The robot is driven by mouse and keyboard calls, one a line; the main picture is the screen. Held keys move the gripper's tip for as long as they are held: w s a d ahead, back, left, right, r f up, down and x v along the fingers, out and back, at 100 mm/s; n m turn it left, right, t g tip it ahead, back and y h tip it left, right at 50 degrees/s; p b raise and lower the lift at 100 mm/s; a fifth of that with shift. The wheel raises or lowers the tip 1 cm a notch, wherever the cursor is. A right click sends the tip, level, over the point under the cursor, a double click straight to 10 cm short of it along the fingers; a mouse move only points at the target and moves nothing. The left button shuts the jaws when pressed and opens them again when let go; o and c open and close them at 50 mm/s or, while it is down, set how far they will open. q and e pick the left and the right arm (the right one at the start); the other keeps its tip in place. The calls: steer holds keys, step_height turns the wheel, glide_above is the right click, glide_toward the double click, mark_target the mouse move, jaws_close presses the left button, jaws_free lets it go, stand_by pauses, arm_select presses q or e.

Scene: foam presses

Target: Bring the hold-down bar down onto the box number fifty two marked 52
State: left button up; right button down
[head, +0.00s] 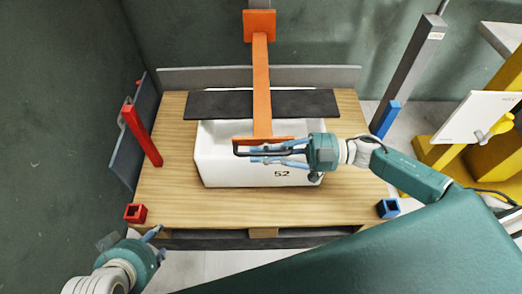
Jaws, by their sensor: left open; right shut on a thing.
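The white box marked 52 (230,172) stands on a wooden board in the middle of the head view. The hold-down bar is an orange arm (261,75) that comes down from a post at the back. A wide black pad (207,104) crosses it above the box's back part; I cannot tell whether it touches the rim. My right gripper (262,151) is shut on the black handle (240,152) at the bar's front end, above the box's front part. My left gripper (147,237) is open and empty, low at the left, apart from the box.
The wooden board (165,190) has a red post (142,132) at left, a blue-based grey post (408,70) at right, and small red (136,213) and blue (388,208) sockets at its front corners. A yellow stand (450,157) with a white panel (475,117) is at right.

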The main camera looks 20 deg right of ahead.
steer(key=shift+f, duration=0.1)
steer(key=c, duration=1.8)
jaws_free()
steer(key=shift+d, duration=0.1)
steer(key=v, duration=1.2)
